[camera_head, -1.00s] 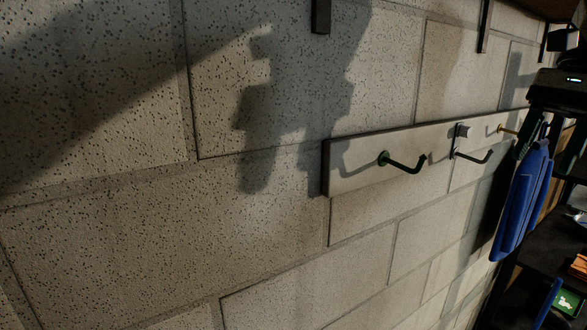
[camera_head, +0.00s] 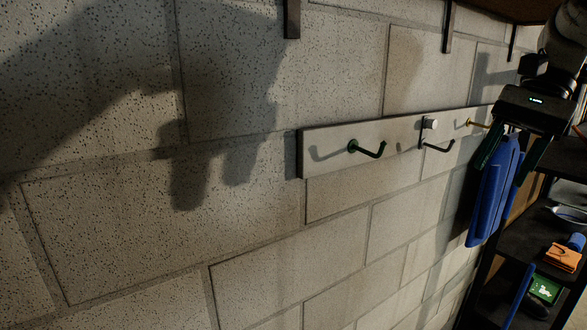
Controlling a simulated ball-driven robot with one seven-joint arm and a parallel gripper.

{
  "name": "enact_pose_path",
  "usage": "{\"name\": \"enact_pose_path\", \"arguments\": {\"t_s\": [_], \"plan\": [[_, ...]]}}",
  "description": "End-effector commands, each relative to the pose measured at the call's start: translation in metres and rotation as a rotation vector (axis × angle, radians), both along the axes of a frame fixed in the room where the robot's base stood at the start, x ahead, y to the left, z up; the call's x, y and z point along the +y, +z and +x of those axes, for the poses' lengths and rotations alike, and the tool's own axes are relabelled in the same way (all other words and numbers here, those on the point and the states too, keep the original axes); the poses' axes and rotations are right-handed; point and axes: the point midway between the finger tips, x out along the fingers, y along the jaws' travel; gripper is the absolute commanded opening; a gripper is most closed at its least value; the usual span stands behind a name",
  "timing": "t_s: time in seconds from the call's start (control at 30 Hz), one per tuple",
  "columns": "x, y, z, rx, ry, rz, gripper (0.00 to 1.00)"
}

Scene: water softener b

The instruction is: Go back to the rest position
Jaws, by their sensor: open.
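My gripper (camera_head: 500,172) is at the right edge of the head camera view. It is a dark block with two green fingers pointing down, and they are spread apart.
A pale hook rail (camera_head: 325,150) on the block wall carries a green hook (camera_head: 368,149) and a metal hook (camera_head: 436,147), both bare. A dark shelf (camera_head: 533,235) at lower right holds an orange item (camera_head: 562,257) and a green box (camera_head: 544,289).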

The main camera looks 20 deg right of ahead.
Motion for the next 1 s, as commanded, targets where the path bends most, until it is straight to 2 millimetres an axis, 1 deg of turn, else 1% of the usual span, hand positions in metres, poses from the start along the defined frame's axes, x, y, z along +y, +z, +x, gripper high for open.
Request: {"name": "enact_pose_path", "arguments": {"t_s": [0.03,0.17,0.27,0.37,0.5,0.57,0.7,0.77,0.8,0.87,1.0], "plan": [[0.005,-0.008,0.007,-0.02,0.03,0.008,0.5],[0.016,-0.025,0.023,-0.086,0.1,0.019,0.5],[0.029,-0.043,0.039,-0.151,0.166,0.03,0.5],[0.048,-0.067,0.059,-0.237,0.245,0.048,0.5],[0.081,-0.107,0.089,-0.379,0.357,0.071,0.5],[0.096,-0.124,0.099,-0.438,0.395,0.08,0.5],[0.131,-0.168,0.117,-0.56,0.464,0.093,0.5],[0.146,-0.187,0.122,-0.603,0.487,0.094,0.5],[0.156,-0.201,0.124,-0.631,0.5,0.093,0.5],[0.17,-0.222,0.125,-0.667,0.516,0.09,0.5],[0.2,-0.274,0.12,-0.727,0.548,0.069,0.5]]}}
